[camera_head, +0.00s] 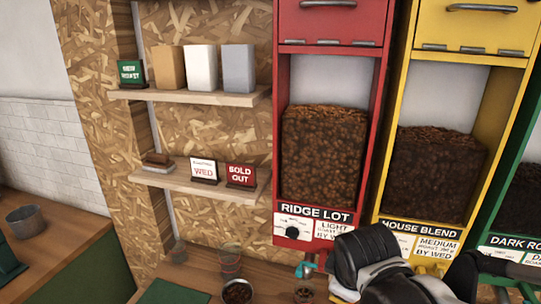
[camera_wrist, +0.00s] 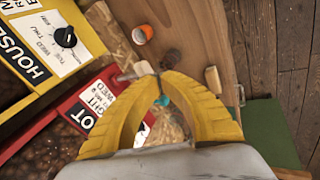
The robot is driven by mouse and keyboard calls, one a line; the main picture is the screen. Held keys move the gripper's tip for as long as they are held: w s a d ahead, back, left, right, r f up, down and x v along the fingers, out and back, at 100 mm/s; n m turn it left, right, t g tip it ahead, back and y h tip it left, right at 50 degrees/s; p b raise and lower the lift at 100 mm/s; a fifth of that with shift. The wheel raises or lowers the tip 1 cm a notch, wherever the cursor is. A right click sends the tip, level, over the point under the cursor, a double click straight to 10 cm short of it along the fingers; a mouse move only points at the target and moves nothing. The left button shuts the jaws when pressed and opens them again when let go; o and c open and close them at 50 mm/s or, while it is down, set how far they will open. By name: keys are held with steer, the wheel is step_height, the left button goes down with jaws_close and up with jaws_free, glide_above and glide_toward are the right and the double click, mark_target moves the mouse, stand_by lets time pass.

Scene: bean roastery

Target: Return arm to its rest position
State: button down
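My gripper (camera_wrist: 161,76) shows in the wrist view with two yellow fingers whose tips come together, apparently with nothing held. A teal part (camera_wrist: 162,101) shows through the gap below the tips. In the head view my dark and grey arm end crosses the lower right, in front of the house blend bin (camera_head: 431,182). The gripper's fingertips cannot be made out there. The arm end is low, near the fronts of the bins.
The red ridge lot bin (camera_head: 281,135) stands beside the yellow one, with a teal part (camera_head: 305,268) below it. A bean-filled cup (camera_head: 237,291) and a small glass (camera_head: 304,295) stand on the counter. Shelves (camera_head: 190,97) hold bags and signs. A metal bucket (camera_head: 26,222) stands left.

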steer(key=s+d+f+m+t+b, duration=0.1)
steer(key=s+f+m+b, duration=0.2)
steer(key=f+m+b, duration=0.2)
steer(key=s+d+f+m+t+y+b, duration=0.1)
steer(key=s+f+m+b, duration=0.3)
steer(key=f+b, duration=0.5)
steer(key=shift+s+d+f+m+b, duration=0.15)
steer(key=shift+s+f+m+b, duration=0.1)
steer(key=shift+m+b, duration=0.75)
steer(key=shift+r, duration=0.1)
